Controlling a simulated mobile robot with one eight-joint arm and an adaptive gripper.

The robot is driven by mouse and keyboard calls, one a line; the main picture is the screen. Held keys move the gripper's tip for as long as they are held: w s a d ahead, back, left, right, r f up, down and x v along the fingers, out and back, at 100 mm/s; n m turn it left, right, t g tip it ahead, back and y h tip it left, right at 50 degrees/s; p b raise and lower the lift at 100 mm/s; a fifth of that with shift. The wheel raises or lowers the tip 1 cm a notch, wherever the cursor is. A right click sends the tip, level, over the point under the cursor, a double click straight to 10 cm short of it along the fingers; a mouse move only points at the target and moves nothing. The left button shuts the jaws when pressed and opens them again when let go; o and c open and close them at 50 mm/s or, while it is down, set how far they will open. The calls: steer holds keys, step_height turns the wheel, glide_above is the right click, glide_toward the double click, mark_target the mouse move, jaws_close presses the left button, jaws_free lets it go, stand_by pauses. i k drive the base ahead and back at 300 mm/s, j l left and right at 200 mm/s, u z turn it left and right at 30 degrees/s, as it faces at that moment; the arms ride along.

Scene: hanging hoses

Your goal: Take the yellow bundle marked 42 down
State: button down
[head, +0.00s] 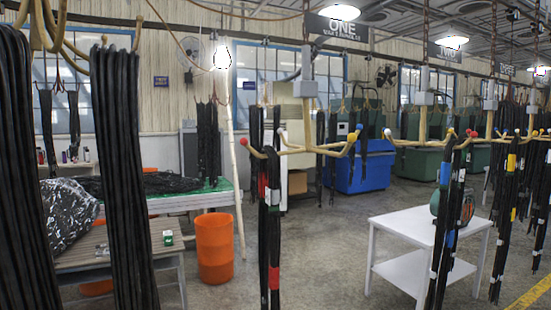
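Long black hose bundles hang from hooked yellow racks in the head view. A bundle with yellow bands (511,163) hangs at the right, beyond the white table. Other yellow bands show on bundles close to it at the far right, where the hoses overlap. No number 42 can be read on any of them at this size. A red-banded bundle (274,277) hangs from the nearest rack (303,149) in the middle. My gripper is not in view.
A white two-shelf table (405,226) stands at right centre. An orange bin (215,248) stands on the floor at left centre, beside a wooden table (120,252). Large black bundles (125,180) hang close at the left.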

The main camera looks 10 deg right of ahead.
mark_target(514, 164)
steer(key=z, duration=1.5)
